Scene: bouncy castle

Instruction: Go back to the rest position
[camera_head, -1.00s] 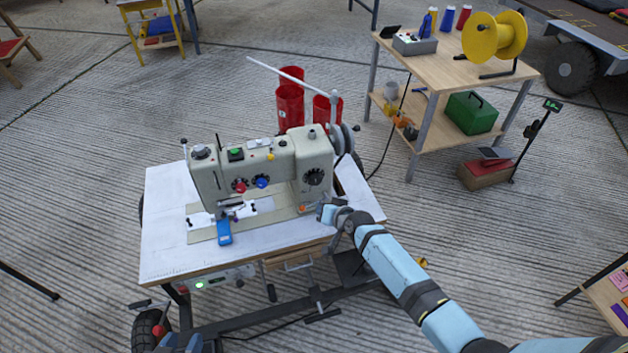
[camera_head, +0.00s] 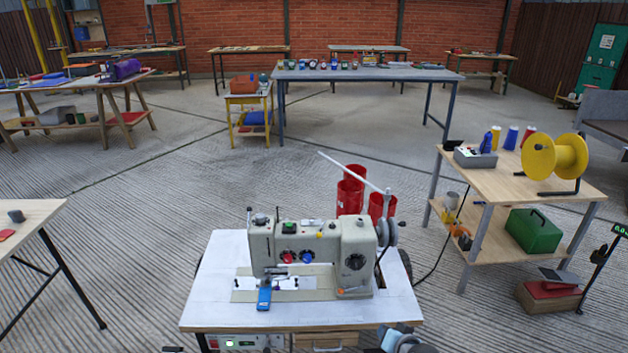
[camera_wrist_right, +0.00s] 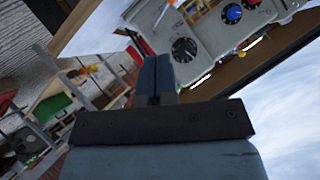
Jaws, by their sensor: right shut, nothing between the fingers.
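My right gripper (camera_wrist_right: 155,76) is shut and empty in the right wrist view, its blue fingers pressed together. In the head view, only a bit of my right arm and gripper (camera_head: 398,338) shows at the bottom edge, by the front right of the sewing table (camera_head: 212,294). The cream sewing machine (camera_head: 310,245) stands upright on that table. It also shows at the top of the right wrist view (camera_wrist_right: 203,32), beyond the fingers. A blue piece (camera_head: 264,294) lies at the machine's front left.
A wooden shelf table (camera_head: 490,183) with a yellow spool (camera_head: 536,158) and green box (camera_head: 533,232) stands at the right. A table corner (camera_head: 30,222) juts in at the left. Open concrete floor lies between.

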